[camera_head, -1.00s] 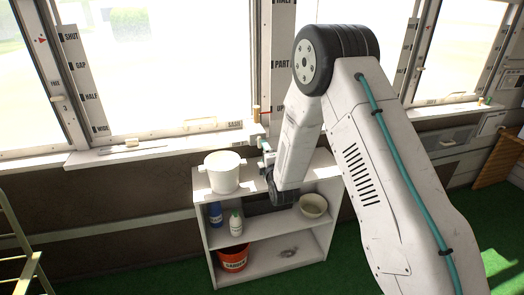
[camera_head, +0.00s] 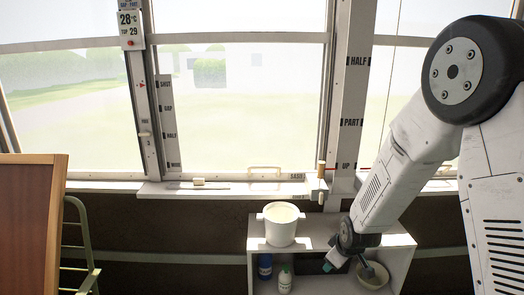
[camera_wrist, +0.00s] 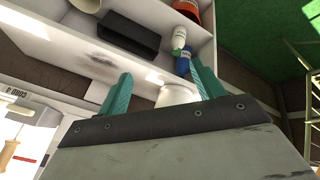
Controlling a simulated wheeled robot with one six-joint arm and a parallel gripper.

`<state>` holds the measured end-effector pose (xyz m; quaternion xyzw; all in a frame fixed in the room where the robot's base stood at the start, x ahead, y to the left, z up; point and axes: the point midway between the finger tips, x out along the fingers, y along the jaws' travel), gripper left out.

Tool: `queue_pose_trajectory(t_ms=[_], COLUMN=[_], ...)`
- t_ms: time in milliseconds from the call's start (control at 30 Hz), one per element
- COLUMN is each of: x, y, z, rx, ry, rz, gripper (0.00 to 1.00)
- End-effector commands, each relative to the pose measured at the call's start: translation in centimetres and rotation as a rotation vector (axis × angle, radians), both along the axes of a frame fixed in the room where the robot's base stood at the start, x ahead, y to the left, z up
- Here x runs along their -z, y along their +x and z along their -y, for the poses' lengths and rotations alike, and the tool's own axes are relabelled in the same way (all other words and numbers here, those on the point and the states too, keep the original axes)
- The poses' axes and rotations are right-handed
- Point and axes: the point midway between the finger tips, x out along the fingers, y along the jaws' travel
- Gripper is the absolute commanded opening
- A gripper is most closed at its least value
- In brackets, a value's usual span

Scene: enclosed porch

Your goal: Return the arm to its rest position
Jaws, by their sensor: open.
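My arm reaches down from the right in the head view. My gripper (camera_head: 346,265) hangs in front of the white shelf unit (camera_head: 400,262), right of the white pot (camera_head: 282,238) on its top. In the wrist view, my gripper's two teal fingers (camera_wrist: 163,88) are spread apart with nothing held between them. Whether the gripper touches the shelf cannot be told.
A blue bottle (camera_head: 265,266), a white bottle (camera_head: 285,281) and a pale bowl (camera_head: 373,275) are in the shelf. A dark box (camera_wrist: 130,35) lies there too. A window sill (camera_head: 215,188) runs behind. A brown panel (camera_head: 28,225) and green metal frame (camera_head: 80,245) stand left.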

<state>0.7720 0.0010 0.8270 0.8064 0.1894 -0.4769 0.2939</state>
Motion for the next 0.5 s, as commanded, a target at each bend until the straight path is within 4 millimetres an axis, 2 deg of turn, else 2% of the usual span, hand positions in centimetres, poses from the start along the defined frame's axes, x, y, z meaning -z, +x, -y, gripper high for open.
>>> queue_pose_trajectory(t_ms=[33, 300, 500], x=[-2.1, -11.1, -17.4], y=[-2.0, -14.1, -22.8], z=[0.2, 1.2, 2.1], rx=[0.057, 0.374, 0.564], ry=[0.028, 0.107, 0.112], rz=[-0.063, -0.389, -0.527], gripper=[0.67, 0.67, 0.67])
